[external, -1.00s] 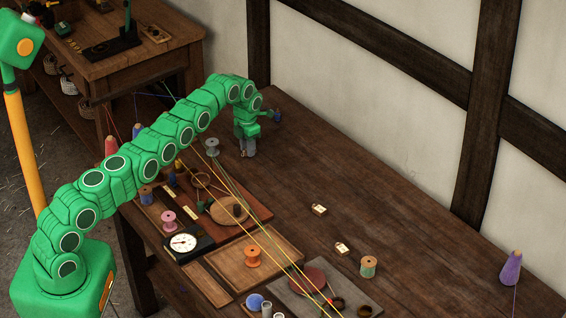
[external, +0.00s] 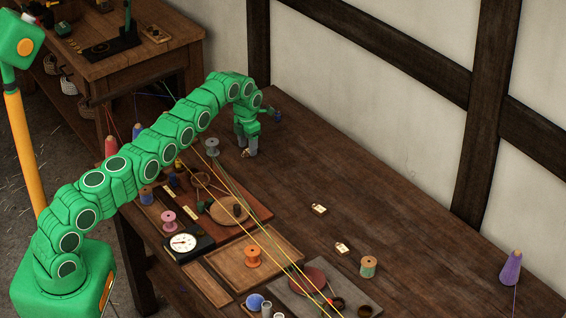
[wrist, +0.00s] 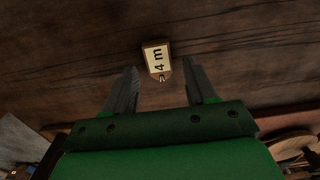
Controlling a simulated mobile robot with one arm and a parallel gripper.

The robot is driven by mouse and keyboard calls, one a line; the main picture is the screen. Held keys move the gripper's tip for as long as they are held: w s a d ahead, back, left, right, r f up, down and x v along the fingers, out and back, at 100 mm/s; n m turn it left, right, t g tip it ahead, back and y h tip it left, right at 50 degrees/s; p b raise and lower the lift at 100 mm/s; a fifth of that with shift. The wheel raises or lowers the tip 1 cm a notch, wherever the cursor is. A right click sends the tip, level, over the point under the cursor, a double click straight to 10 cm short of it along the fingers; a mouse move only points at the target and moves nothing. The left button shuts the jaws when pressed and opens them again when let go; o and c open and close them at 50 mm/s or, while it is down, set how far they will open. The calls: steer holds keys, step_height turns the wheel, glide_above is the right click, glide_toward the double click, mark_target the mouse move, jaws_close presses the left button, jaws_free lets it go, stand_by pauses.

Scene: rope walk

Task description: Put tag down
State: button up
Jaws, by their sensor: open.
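A small wooden tag with a pale face marked "4 m" (wrist: 157,60) lies on the dark wooden table (external: 420,240). In the external view this tag (external: 245,153) shows at the foot of my gripper (external: 249,147), partly hidden by the fingers. In the wrist view my gripper (wrist: 160,75) is open, with a finger to each side and the tag centred in the gap, near and slightly past the fingertips. I see no finger touching it. Two similar tags lie on the table to the right, one nearer the middle (external: 319,209) and one closer to the front (external: 342,248).
Taut yellow and green cords (external: 262,238) run diagonally across the table. A grey spool (external: 211,147) stands left of my gripper. The table's right side is mostly clear.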

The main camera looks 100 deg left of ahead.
steer(key=shift+r, duration=1.9)
steer(key=shift+a+r, duration=0.1)
steer(key=shift+r, duration=1.25)
